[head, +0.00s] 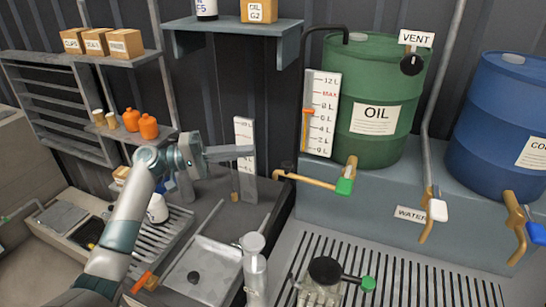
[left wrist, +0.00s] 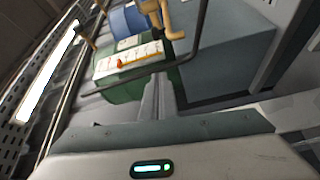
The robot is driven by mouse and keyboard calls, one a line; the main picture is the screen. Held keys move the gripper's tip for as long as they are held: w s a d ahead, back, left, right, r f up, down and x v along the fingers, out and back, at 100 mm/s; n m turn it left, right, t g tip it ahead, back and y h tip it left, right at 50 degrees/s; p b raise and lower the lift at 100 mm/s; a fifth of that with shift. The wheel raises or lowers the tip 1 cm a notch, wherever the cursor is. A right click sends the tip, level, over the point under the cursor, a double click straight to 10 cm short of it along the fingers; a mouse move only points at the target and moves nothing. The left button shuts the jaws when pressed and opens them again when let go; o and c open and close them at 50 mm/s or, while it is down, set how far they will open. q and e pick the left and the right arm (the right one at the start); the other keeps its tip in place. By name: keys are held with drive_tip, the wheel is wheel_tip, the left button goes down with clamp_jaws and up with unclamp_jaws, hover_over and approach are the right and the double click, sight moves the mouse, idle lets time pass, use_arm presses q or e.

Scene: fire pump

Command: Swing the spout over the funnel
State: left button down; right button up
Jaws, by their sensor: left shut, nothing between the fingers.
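A brass spout (head: 305,181) runs from the green-handled tap (head: 345,186) of the oil drum (head: 375,95) to the left, ending near a dark upright fitting. It looks roughly level. A dark round piece (head: 325,269) sits on a pale vessel at the bottom centre; I cannot tell whether it is the funnel. The spout's end is not over it. My left gripper (head: 250,151) is shut and empty, pointing right, in front of the white scale board, left of the spout and apart from it. Its fingers (left wrist: 155,102) also show in the left wrist view. My right gripper is not visible.
An upright gauge (head: 320,113) with an orange marker stands left of the oil drum. A blue drum (head: 505,125) and its brass tap are at the right. A metal sink (head: 205,268) and a slotted grate (head: 420,275) lie below. A shelf (head: 235,27) hangs above my left gripper.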

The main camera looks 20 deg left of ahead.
use_arm(q)
drive_tip(key=r+p+x, duration=0.1)
drive_tip(key=p+x, duration=0.4)
drive_tip(key=x, duration=0.5)
drive_tip(key=s+p, duration=0.1)
drive_tip(key=s+f+p, duration=0.1)
drive_tip(key=s+p, duration=0.1)
drive_tip(key=s, duration=0.1)
drive_tip(key=shift+d+f, duration=0.25)
drive_tip(key=shift+f, duration=0.15)
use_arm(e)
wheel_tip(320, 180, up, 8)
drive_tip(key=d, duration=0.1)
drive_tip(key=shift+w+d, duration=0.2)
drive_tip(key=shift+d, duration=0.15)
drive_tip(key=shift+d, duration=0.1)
